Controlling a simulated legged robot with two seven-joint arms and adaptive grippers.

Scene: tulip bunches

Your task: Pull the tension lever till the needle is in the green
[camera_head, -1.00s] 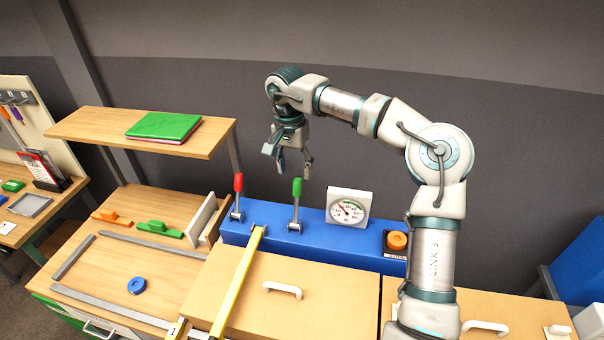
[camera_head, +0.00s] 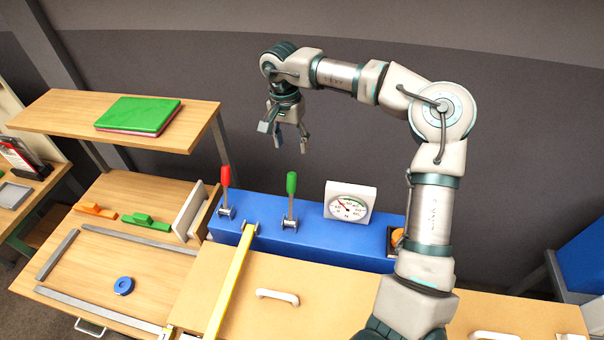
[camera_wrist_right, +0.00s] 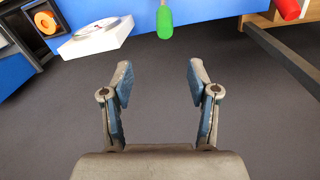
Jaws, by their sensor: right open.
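Two levers stand on the blue housing (camera_head: 340,243): one with a red handle (camera_head: 225,177) and one with a green handle (camera_head: 291,184). Which one is the tension lever is not marked. The white dial gauge (camera_head: 349,202) sits right of the green lever; its needle is too small to read surely. My right gripper (camera_head: 291,140) is open and empty, above and behind the green lever, apart from it. In the right wrist view the open fingers (camera_wrist_right: 160,85) show, with the green handle (camera_wrist_right: 165,24) beyond them at the top and the red handle (camera_wrist_right: 287,9) further right. My left gripper is not in view.
A yellow bar (camera_head: 232,285) crosses the bench front. A wooden shelf (camera_head: 60,125) with a green book (camera_head: 138,115) stands left. Free room lies above the housing.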

